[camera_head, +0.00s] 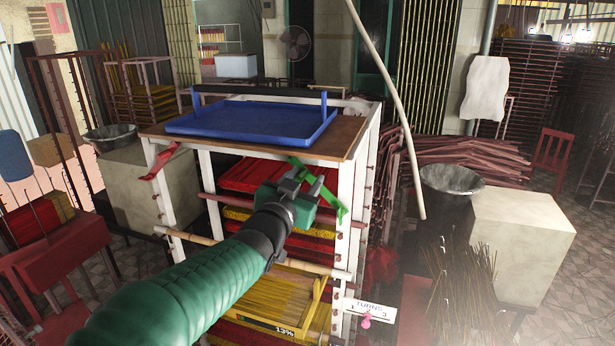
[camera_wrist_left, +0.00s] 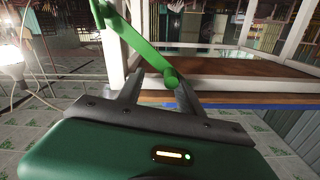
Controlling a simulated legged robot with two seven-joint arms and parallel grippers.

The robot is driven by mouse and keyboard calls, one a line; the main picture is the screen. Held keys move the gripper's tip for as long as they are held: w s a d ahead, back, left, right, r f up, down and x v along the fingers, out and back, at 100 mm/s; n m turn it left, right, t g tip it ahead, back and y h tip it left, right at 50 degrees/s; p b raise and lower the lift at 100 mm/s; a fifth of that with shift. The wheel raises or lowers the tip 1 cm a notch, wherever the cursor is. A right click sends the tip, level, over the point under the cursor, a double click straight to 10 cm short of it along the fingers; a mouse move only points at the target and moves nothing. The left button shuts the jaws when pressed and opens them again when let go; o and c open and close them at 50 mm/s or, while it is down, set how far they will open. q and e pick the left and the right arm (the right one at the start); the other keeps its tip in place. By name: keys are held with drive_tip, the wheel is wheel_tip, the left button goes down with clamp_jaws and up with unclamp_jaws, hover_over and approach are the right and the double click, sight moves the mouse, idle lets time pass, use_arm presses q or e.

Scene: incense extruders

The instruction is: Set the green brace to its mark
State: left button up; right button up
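The green brace (camera_head: 328,190) is a flat bright strip, slanting down to the right at the front right post of the white rack (camera_head: 357,185). In the left wrist view the brace (camera_wrist_left: 146,45) runs from the upper left to a rounded end near the fingertips. My left gripper (camera_head: 307,180) is at the brace, its two dark fingers apart. In the wrist view the gripper (camera_wrist_left: 158,82) has the strip crossing by its fingertips; I cannot tell whether they touch it. I cannot make out the brace's mark. My right gripper is not in view.
A blue tray (camera_head: 255,121) rests on the rack's brown top. Red and yellow trays fill the shelves. A red brace (camera_head: 162,161) is at the left post. A wooden bar (camera_head: 180,237) crosses the front. A "TURNS" card (camera_head: 382,310) and pink knob (camera_head: 366,321) are lower right.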

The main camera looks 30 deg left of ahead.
use_arm(q)
drive_tip(key=shift+s+d, duration=0.1)
drive_tip(key=shift+s, duration=0.2)
drive_tip(key=shift+c, duration=1.2)
drive_tip(key=shift+s+a+f, duration=0.15)
drive_tip(key=shift+a, duration=0.95)
clamp_jaws()
drive_tip(key=shift+d, duration=0.55)
drive_tip(key=shift+a+f, duration=0.1)
drive_tip(key=shift+a, duration=0.05)
